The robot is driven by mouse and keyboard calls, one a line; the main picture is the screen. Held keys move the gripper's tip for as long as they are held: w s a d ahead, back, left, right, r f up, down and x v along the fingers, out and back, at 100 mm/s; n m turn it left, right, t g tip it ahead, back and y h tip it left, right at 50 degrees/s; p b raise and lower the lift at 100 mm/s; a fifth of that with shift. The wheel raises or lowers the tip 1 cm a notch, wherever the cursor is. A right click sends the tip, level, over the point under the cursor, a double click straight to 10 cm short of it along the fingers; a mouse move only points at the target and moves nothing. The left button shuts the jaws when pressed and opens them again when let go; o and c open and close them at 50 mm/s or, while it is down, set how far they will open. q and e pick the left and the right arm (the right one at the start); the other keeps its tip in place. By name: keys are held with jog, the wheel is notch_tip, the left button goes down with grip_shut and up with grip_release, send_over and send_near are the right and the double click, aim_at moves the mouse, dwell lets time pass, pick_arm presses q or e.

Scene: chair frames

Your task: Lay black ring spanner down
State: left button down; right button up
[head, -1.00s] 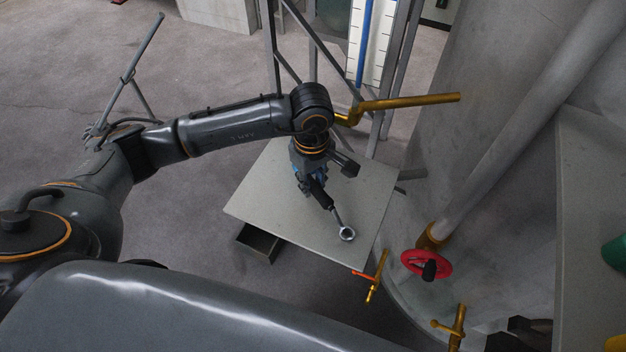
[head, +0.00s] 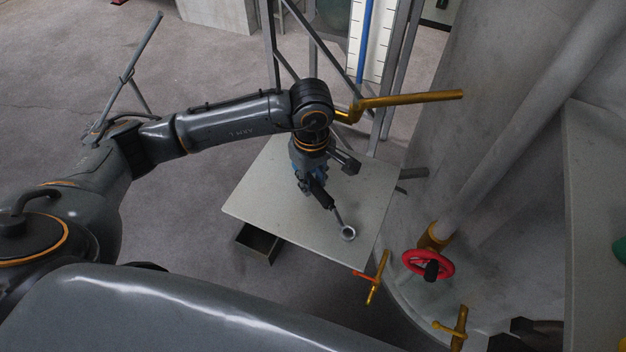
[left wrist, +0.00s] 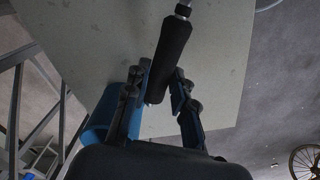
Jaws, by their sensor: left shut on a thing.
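The black ring spanner (head: 332,207) has a dark handle, a thin metal shank and a pale ring end. My left gripper (head: 313,188) points down over the grey table top (head: 275,205) and is shut on the spanner's handle. The ring end lies towards the table's front right, over the surface; I cannot tell whether it touches. In the left wrist view the black handle (left wrist: 172,58) runs up and away from between the fingers (left wrist: 160,95), with the table behind it. My right gripper is not in view.
A blue thing (left wrist: 102,115) shows beside the left finger in the wrist view. A yellow lever (head: 410,101) stands behind the table. A red handwheel (head: 428,264) and yellow tap handles (head: 376,278) are at its right. A dark open box (head: 258,243) sits below the front edge.

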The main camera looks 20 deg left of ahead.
pick_arm(q)
jog(key=shift+f, duration=0.15)
dwell(0.5)
jog(key=c, duration=1)
grip_release()
jog(key=shift+c, duration=0.2)
jog(key=shift+o, duration=0.2)
jog(key=shift+o, duration=1.4)
jog(key=shift+r, duration=0.2)
jog(key=shift+r, duration=1.15)
jog(key=shift+r+p, duration=0.15)
jog(key=shift+p, duration=0.15)
jog(key=shift+r, duration=0.1)
